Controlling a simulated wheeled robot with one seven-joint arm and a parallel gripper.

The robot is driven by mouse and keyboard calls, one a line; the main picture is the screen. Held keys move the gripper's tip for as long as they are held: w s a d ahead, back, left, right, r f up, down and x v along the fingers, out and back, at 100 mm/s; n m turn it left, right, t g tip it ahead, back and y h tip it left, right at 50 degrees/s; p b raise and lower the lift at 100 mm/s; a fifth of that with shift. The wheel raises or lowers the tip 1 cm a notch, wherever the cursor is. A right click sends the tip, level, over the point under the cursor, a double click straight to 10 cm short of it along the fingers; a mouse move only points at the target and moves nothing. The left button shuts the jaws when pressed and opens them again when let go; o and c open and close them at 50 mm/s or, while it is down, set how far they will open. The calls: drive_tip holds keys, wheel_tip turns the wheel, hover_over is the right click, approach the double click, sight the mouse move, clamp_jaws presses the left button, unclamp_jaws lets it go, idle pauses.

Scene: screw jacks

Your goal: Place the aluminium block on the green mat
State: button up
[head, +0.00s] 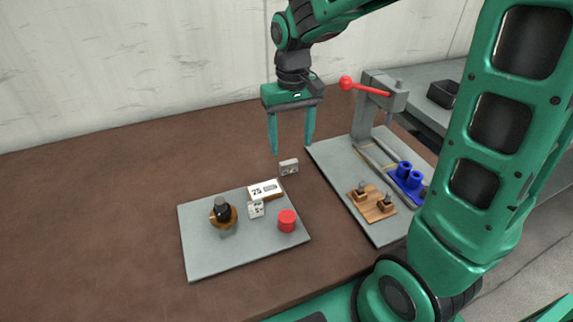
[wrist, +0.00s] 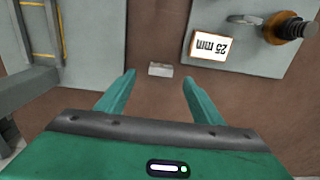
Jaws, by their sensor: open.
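A small light-grey block, which looks like the aluminium block (head: 289,167), lies on the brown table between two grey plates. In the wrist view the block (wrist: 160,69) is just beyond the fingertips, centred between them. My gripper (head: 291,148) is open and empty, pointing down above and slightly behind the block. Its two green fingers (wrist: 158,78) are spread wider than the block, and I see no contact. I cannot make out a green mat in either view.
The right plate (head: 335,168) carries a red-handled press (head: 380,100), blue parts (head: 407,180) and a wooden board (head: 372,208). The table's left is clear.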

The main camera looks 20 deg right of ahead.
sight(289, 162)
drive_tip(key=shift+w+a+f, duration=0.1)
drive_tip(key=shift+w+f, duration=0.05)
drive_tip(key=shift+f, duration=1.7)
drive_tip(key=shift+w+a+f, duration=0.1)
drive_tip(key=shift+f, duration=1.7)
drive_tip(key=c, duration=1.3)
drive_tip(key=shift+r, duration=0.1)
drive_tip(key=shift+r, duration=0.55)
wheel_tip(289, 162, up, 3)
drive_tip(key=shift+f, duration=0.1)
drive_tip(key=s+a+r, duration=0.2)
drive_tip(key=a, duration=0.1)
drive_tip(key=s+a+r, duration=0.2)
drive_tip(key=a, duration=0.1)
drive_tip(key=s+a+r, duration=0.2)
drive_tip(key=a+r, duration=0.1)
drive_tip(key=a, duration=0.1)
